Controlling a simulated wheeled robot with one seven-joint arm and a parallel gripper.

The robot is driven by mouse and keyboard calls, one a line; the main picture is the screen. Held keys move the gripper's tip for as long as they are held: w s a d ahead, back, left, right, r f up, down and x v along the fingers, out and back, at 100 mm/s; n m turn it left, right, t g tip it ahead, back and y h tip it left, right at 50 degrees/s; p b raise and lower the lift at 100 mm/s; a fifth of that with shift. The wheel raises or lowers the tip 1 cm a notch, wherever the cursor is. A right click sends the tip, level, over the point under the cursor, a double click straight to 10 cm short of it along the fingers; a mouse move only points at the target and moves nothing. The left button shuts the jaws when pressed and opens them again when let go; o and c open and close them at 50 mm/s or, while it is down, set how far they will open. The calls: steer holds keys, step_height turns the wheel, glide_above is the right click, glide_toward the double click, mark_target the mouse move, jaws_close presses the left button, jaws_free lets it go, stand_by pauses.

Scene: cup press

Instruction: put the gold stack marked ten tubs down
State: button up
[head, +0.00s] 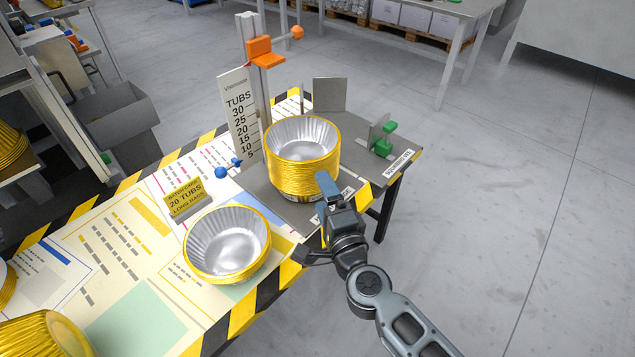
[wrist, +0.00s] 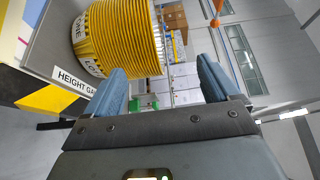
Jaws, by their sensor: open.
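A tall gold stack of nested tubs (head: 302,165) with a silvery inside stands upright on the grey gauge plate (head: 277,201), beside the upright scale. Its ribbed gold side fills the upper left of the wrist view (wrist: 120,35). White labels at its foot are only partly readable; I see no "ten" on it. My gripper (head: 322,186) is open at the stack's near right side. In the wrist view my two blue fingers (wrist: 161,66) are spread, the left one overlapping the stack's lower edge and the right one clear of it. Contact cannot be told.
The white tubs scale (head: 240,118) runs from 5 to 30, with an orange slider (head: 262,50) above. A lower gold tub stack (head: 228,245) and a yellow "20 TUBS" card (head: 185,199) are left. More gold tubs (head: 42,335) are lower left.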

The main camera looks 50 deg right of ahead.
steer(key=shift+s+a, duration=0.3)
steer(key=shift+s, duration=0.35)
steer(key=s+a+r+n+y, duration=0.2)
steer(key=s+a+r+n, duration=0.1)
steer(key=s+n, duration=0.5)
steer(key=s+a+r+n+y, duration=0.3)
steer(key=s+n, duration=0.4)
steer(key=s, duration=0.4)
steer(key=s+a+r+n+g+y, duration=0.1)
steer(key=s+a+r+n+y, duration=0.2)
steer(key=s+n, duration=0.5)
steer(key=s+a+r, duration=0.1)
steer(key=s+a, duration=0.1)
steer(key=shift+s+a+r+n, duration=0.2)
steer(key=shift+s+a+n, duration=0.1)
steer(key=shift+a, duration=0.1)
